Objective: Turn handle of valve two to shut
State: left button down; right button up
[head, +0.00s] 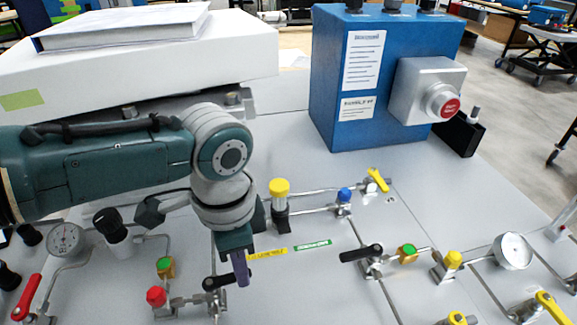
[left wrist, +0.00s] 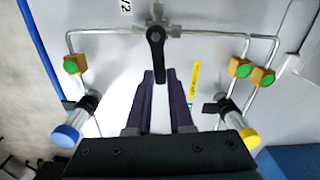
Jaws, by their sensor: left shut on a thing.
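The black lever handle of valve two (left wrist: 156,44) shows in the left wrist view beside a V2 label (left wrist: 126,6). It points down the picture, crosswise to the pipe running left and right from the valve. The handle also shows in the head view (head: 216,283), low and left of centre. My left gripper (head: 240,270) reaches down at the handle's right end. In the left wrist view its purple fingers (left wrist: 159,76) stand either side of the handle's free end, shut on it. My right gripper is in neither view.
A yellow-capped fitting (head: 279,200) stands close right of my left wrist. Red (head: 156,296) and green (head: 164,265) knobs sit left of the handle. Another black lever (head: 361,253) lies to the right. A blue box (head: 335,115) with a red button stands behind.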

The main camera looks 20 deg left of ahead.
pick_arm(q)
jog(key=shift+s+d+m, duration=0.15)
jog(key=shift+s+m, duration=0.05)
jog(key=shift+m, duration=0.3)
jog(key=c, duration=0.8)
grip_release()
jog(key=shift+r, duration=0.1)
notch_tip(320, 180, up, 10)
jog(key=p, duration=0.3)
